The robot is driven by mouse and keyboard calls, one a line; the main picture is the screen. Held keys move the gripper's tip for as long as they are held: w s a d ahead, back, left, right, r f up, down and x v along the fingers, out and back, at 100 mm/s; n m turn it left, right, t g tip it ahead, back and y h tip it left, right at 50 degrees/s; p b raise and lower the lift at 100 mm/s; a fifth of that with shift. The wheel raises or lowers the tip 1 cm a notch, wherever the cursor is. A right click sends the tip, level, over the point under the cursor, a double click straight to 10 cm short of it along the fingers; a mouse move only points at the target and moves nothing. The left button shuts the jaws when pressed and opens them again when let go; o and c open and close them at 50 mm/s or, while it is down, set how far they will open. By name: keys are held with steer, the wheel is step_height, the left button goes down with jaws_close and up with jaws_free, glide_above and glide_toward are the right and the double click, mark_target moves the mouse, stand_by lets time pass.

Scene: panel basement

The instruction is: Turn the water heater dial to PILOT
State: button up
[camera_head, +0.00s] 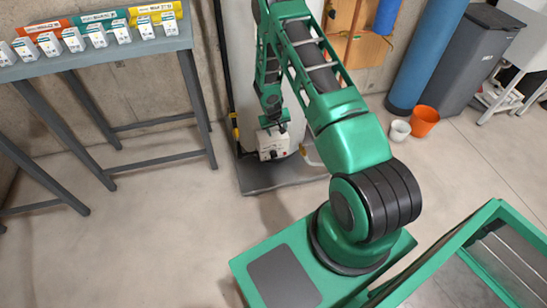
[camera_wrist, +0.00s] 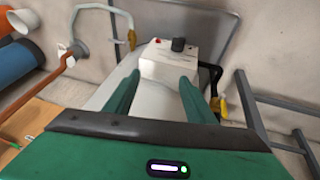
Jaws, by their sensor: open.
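The water heater is a white tank (camera_head: 244,60) standing on a grey pan (camera_head: 262,181). Its white control box (camera_head: 268,149) is low on the front, and it also shows in the wrist view (camera_wrist: 165,67). The dark dial (camera_wrist: 178,44) sticks up from the box's far edge in the wrist view, beside a small red button (camera_wrist: 157,41). Any lettering around the dial is too small to read. My gripper (camera_head: 273,127) is close to the box in the head view. In the wrist view my gripper (camera_wrist: 160,77) is open and empty, its fingers apart from the dial.
A grey table (camera_head: 85,60) with several small boxes stands at the left. A copper pipe (camera_wrist: 60,72) and yellow fittings are near the heater. A blue cylinder (camera_head: 425,55), a grey bin (camera_head: 468,55) and an orange bucket (camera_head: 424,121) stand at the right.

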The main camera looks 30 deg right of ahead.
glide_toward(274, 156)
step_height(274, 156, up, 3)
steer(key=s, duration=0.2)
steer(key=shift+t, duration=0.3)
steer(key=x, duration=0.7)
steer(key=a+x, duration=0.1)
steer(key=x, duration=0.3)
steer(key=shift+w+f, duration=0.1)
steer(key=shift+w, duration=0.05)
steer(key=shift+c, duration=0.3)
steer(key=c, duration=1)
